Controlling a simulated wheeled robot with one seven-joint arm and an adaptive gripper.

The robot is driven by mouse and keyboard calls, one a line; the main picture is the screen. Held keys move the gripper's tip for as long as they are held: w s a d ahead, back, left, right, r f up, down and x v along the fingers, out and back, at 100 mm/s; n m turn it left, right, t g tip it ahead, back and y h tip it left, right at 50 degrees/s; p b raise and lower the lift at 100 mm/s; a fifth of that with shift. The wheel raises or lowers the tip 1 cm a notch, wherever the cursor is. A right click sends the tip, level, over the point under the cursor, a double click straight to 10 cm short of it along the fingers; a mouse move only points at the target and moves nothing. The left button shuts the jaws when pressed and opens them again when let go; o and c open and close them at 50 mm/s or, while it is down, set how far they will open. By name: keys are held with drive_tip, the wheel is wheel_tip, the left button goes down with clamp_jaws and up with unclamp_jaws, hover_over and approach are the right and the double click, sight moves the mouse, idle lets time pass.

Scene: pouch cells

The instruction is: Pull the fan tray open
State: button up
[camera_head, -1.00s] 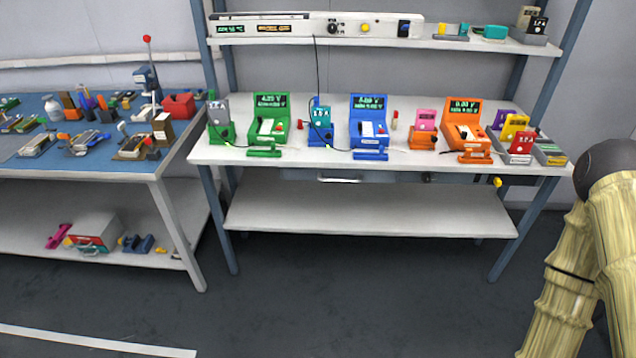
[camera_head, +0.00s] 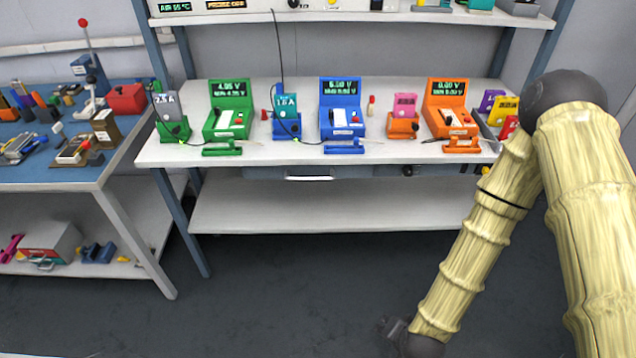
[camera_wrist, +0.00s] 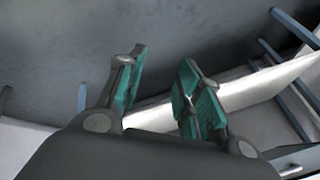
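A shallow grey drawer front (camera_head: 262,173) with a pale bar handle (camera_head: 308,178) sits under the top of the white bench, and looks shut. It is probably the fan tray, though I can read no label on it. In the wrist view, a pale bar that may be this handle (camera_wrist: 291,169) shows at the lower right edge. My gripper (camera_wrist: 163,58) is open and empty, its teal-padded fingers apart. In the head view, my wrist end is low at the bottom, below and to the right of the drawer, and the fingers cannot be made out.
The bench top (camera_head: 270,152) holds green, blue and orange testers with cells and cables. A lower shelf (camera_head: 330,215) lies below the drawer. A cluttered blue-topped table (camera_head: 75,178) stands left. The dark floor (camera_head: 290,300) in front is clear.

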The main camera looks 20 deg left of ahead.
drive_tip(key=w+a+r+m+t+y+b, duration=0.25)
drive_tip(key=w+a+r+t, duration=0.2)
drive_tip(key=w+a, duration=0.75)
drive_tip(key=m+t+b, duration=0.3)
drive_tip(key=m+t, duration=0.2)
drive_tip(key=m, duration=0.3)
approach(315, 180)
drive_tip(key=shift+h, duration=0.25)
drive_tip(key=x, duration=1)
drive_tip(key=shift+w+a, duration=0.2)
drive_tip(key=shift+w, duration=0.1)
clamp_jaws()
